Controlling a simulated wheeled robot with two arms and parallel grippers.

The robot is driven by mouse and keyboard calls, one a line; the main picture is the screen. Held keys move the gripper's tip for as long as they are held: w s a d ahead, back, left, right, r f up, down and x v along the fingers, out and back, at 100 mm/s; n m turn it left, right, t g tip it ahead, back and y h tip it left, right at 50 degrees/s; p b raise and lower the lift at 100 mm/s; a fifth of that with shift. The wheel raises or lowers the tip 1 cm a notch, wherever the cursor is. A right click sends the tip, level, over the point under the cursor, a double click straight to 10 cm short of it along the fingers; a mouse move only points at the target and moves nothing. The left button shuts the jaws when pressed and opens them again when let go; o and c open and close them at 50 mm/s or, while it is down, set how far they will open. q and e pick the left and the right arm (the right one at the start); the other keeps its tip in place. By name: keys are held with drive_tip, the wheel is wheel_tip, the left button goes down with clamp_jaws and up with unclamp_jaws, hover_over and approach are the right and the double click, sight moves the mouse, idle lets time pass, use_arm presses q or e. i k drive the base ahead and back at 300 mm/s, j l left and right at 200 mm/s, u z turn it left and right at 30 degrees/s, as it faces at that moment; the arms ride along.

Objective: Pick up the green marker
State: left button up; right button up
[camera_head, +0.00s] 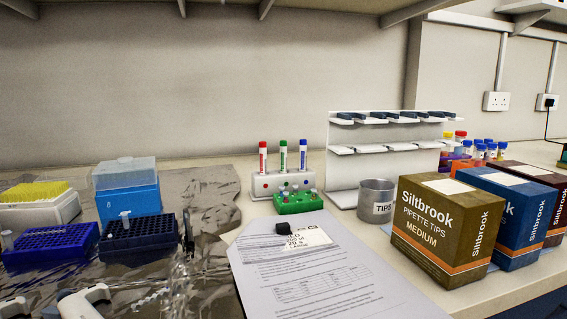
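The green marker (283,157) stands upright in a white holder (259,185) toward the back of the bench. It is between a red-capped marker (263,158) on its left and a blue-capped marker (303,155) on its right. The lower part of the green marker is hidden in the holder. Neither of my grippers shows in the head view.
A green tube rack (297,204) stands right in front of the holder. A clipboard with papers (320,275) lies nearer. Blue racks (50,250) and white pipettes (85,300) lie left.

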sight(282, 144)
drive_tip(key=k+l, duration=0.15)
drive_tip(key=l, duration=0.2)
drive_tip(key=k+l, duration=0.1)
drive_tip(key=l, duration=0.3)
drive_tip(key=k+l, duration=0.15)
drive_tip(key=l, duration=0.2)
